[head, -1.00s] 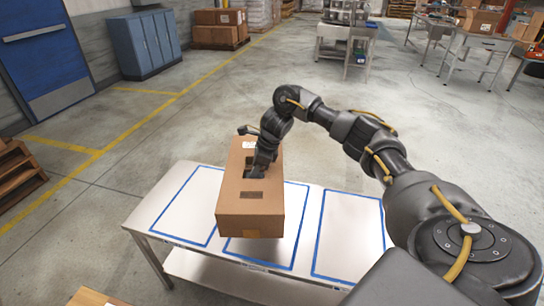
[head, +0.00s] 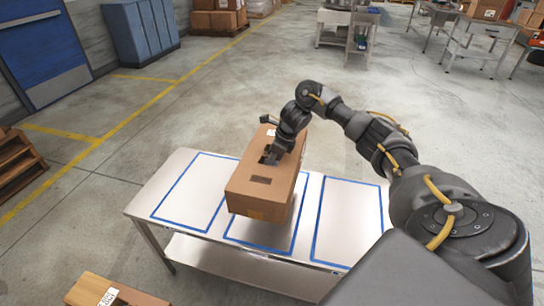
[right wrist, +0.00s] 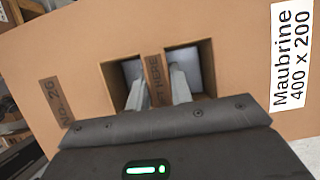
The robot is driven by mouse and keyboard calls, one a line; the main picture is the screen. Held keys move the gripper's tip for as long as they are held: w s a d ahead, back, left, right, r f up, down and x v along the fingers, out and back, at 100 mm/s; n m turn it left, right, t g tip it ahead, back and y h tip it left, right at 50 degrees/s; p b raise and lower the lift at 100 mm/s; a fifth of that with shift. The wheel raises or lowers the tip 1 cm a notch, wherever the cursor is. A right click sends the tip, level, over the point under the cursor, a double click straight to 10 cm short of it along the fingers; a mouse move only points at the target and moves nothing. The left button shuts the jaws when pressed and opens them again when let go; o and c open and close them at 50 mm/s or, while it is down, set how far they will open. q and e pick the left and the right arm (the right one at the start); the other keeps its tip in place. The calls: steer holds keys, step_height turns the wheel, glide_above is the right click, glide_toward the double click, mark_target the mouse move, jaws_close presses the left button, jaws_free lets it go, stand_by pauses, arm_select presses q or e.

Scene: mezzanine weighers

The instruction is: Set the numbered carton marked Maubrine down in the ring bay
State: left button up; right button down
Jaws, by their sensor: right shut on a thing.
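The brown carton (head: 262,190) hangs from my right gripper (head: 273,158) over the middle blue-outlined bay of the white table (head: 165,190). In the right wrist view, its label (right wrist: 291,55) reads "Maubrine 400 x 200". The fingers (right wrist: 160,90) reach into two square holes in the carton's top and are shut on the strip between them. The carton appears to be a little above the tabletop; its underside is hidden. The table has three blue-outlined bays: left (head: 190,205), middle (head: 260,240) and right (head: 348,220). No ring mark is visible on them. My left gripper is out of view.
The left and right bays are empty. Another labelled carton (head: 115,293) shows at the bottom left edge. A wooden pallet stack (head: 17,165) stands at the far left. Open concrete floor lies behind the table.

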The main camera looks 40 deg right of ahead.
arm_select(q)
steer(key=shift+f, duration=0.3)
arm_select(e)
steer(key=shift+f, duration=0.3)
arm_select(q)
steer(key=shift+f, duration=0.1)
arm_select(e)
steer(key=shift+f, duration=0.1)
steer(key=shift+f+b, duration=0.3)
steer(key=shift+b, duration=0.2)
steer(key=shift+w+f+b, duration=0.1)
steer(key=shift+f+b, duration=0.2)
steer(key=shift+f, duration=0.2)
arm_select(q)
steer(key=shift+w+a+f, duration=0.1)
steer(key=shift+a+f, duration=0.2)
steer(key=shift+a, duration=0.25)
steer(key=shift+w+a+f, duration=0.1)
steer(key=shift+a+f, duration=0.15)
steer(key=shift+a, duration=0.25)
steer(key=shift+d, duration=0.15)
